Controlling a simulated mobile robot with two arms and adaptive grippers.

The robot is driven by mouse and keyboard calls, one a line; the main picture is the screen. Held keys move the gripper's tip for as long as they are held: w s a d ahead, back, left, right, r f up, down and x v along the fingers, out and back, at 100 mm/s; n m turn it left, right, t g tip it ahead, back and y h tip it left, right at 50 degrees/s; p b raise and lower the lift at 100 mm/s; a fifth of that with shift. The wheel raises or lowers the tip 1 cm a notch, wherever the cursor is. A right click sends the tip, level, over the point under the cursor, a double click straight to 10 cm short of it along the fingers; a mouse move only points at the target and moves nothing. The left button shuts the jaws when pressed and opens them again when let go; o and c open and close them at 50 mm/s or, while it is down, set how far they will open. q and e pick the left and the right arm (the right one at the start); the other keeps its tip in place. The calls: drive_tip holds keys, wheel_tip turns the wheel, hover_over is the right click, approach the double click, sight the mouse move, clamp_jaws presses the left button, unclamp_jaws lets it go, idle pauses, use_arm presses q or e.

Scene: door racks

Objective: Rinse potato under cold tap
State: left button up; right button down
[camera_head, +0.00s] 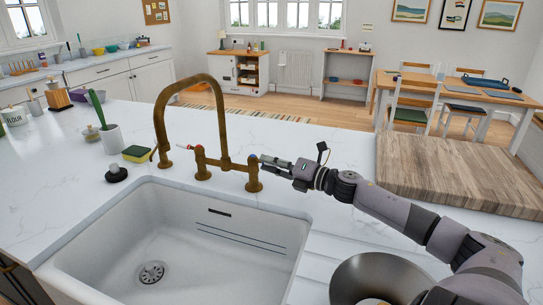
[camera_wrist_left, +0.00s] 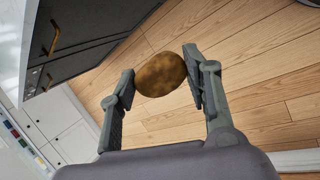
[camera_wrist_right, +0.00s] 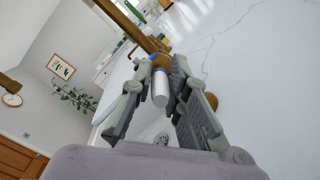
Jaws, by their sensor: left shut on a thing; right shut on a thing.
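The brown potato (camera_wrist_left: 160,75) is between the fingers of my left gripper (camera_wrist_left: 162,72), which is shut on it, with wooden floor behind it in the left wrist view. My left gripper does not show in the head view. The aged-brass tap (camera_head: 221,130) arches at the back of the white sink (camera_head: 235,205). Its right-hand valve has a blue mark. My right gripper (camera_head: 270,166) is at that valve, shut on the white cold lever (camera_wrist_right: 160,88) with the blue cap. No water shows under the spout.
A yellow sponge (camera_head: 136,153) and a black stopper (camera_head: 116,174) lie left of the sink. A metal bowl (camera_head: 345,280) stands at front right, below my right arm. A wooden board (camera_head: 450,180) covers the counter's right side. The sink basin is empty.

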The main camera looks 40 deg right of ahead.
use_arm(q)
wheel_tip(320, 180, up, 3)
drive_tip(key=shift+a+r+p, duration=0.1)
drive_tip(key=shift+p, duration=0.8)
use_arm(e)
drive_tip(key=shift+s+a+r+m+h, duration=0.15)
drive_tip(key=shift+m+h, duration=0.2)
drive_tip(key=shift+h, duration=0.2)
drive_tip(key=shift+w+a+r+m+h, duration=0.1)
drive_tip(key=shift+m+h, duration=0.25)
drive_tip(key=shift+h, duration=0.2)
use_arm(q)
drive_tip(key=shift+s+a+r, duration=0.1)
drive_tip(key=shift+a, duration=0.2)
use_arm(e)
drive_tip(key=shift+s+a+f+m+t+h, duration=0.1)
drive_tip(key=shift+a+f+m+t+h, duration=0.15)
drive_tip(key=shift+h, duration=0.25)
use_arm(q)
drive_tip(key=shift+d, duration=0.1)
use_arm(e)
drive_tip(key=shift+d, duration=0.1)
drive_tip(key=c, duration=1.5)
unclamp_jaws()
drive_tip(key=shift+c, duration=0.2)
